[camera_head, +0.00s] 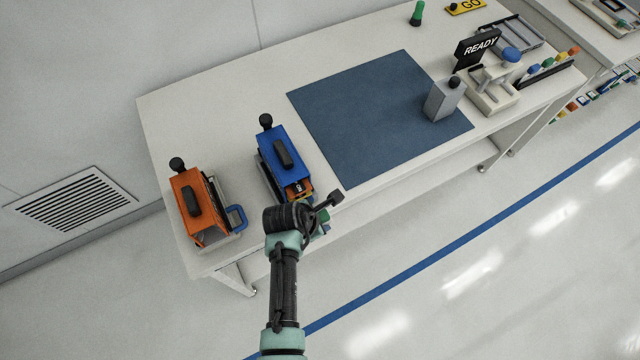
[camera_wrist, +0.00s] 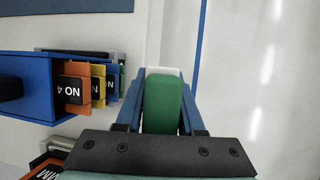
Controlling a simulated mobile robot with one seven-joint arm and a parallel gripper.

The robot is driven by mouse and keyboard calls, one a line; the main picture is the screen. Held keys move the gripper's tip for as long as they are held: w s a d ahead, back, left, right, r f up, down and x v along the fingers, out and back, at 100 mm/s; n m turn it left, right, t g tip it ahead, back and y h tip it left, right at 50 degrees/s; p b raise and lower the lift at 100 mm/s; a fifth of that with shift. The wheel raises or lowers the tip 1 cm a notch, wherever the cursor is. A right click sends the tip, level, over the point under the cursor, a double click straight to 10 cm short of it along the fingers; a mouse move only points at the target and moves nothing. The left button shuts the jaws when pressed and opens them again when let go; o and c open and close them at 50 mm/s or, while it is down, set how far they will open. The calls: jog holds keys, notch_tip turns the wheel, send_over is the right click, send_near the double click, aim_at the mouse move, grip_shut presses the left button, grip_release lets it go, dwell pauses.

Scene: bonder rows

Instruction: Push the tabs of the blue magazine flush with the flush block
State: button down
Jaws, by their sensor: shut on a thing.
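The blue magazine (camera_head: 280,150) lies on the table with a dark handle on top; it also shows at the left of the wrist view (camera_wrist: 35,85). Its tabs stick out of the end facing the table's front edge: an orange tab (camera_wrist: 70,98) labelled NO 4, then yellow, blue and green ones, partly overlapping. My gripper (camera_wrist: 160,108) is shut on a green block (camera_wrist: 163,105) with a white edge at its far end. The block is beside the tabs, with a gap between. In the head view my wrist hides most of the block.
An orange magazine (camera_head: 190,205) with a blue loop handle stands left of the blue one. A blue mat (camera_head: 365,110) holds a grey block with a black knob (camera_head: 442,100). A fixture with a READY sign (camera_head: 478,48) stands at the back right. Floor beyond the front edge is clear.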

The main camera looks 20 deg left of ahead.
aim_at(321, 211)
jog(key=shift+r+p, duration=2.55)
jog(key=shift+r, duration=0.45)
